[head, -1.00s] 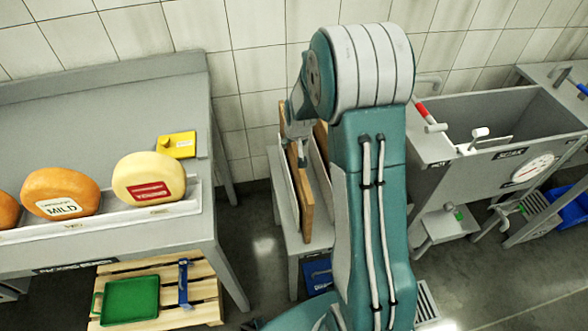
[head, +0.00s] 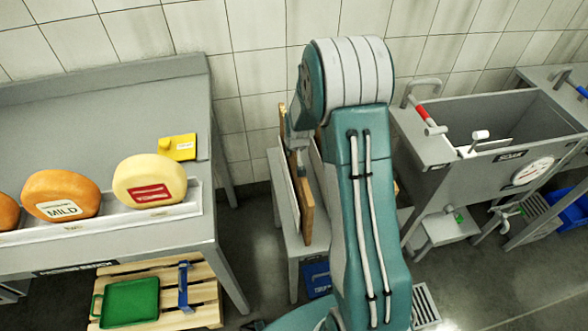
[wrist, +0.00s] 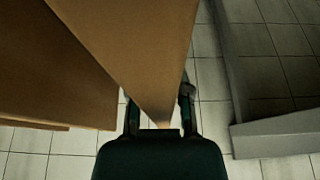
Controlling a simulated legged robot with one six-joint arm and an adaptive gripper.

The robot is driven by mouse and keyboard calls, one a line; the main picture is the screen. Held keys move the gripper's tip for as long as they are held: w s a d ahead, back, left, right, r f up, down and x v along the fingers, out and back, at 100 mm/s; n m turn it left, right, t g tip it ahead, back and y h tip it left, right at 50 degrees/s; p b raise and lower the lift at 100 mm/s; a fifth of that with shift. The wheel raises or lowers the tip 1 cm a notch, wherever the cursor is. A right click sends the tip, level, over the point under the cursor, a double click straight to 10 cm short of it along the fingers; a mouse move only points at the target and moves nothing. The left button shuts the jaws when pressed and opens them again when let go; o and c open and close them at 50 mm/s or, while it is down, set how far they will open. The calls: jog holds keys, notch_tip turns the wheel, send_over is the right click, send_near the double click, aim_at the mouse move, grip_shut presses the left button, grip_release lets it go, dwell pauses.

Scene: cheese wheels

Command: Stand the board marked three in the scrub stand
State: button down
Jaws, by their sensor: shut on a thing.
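My gripper (wrist: 160,112) is shut on a brown wooden board (wrist: 150,55), with one finger on each side of it in the wrist view. In the head view my gripper (head: 299,150) is at the top of a wooden board (head: 307,200), partly hidden by my arm. The held board stands on edge, close beside another board (wrist: 60,70) to its left in the wrist view. No number shows on either board. The boards are over a small grey stand (head: 284,205) left of my arm; I cannot read a label naming it the scrub stand.
A grey sink (head: 490,165) marked SOAK, with a red-handled tool (head: 430,118), is at the right. A grey bench (head: 110,110) with several cheese wheels (head: 150,180) is at the left. A pallet (head: 205,290) with a green tray (head: 130,303) lies below it.

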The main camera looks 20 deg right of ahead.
jog(key=shift+r, duration=0.15)
notch_tip(320, 180, up, 20)
dwell(0.8)
jog(key=shift+s, duration=0.1)
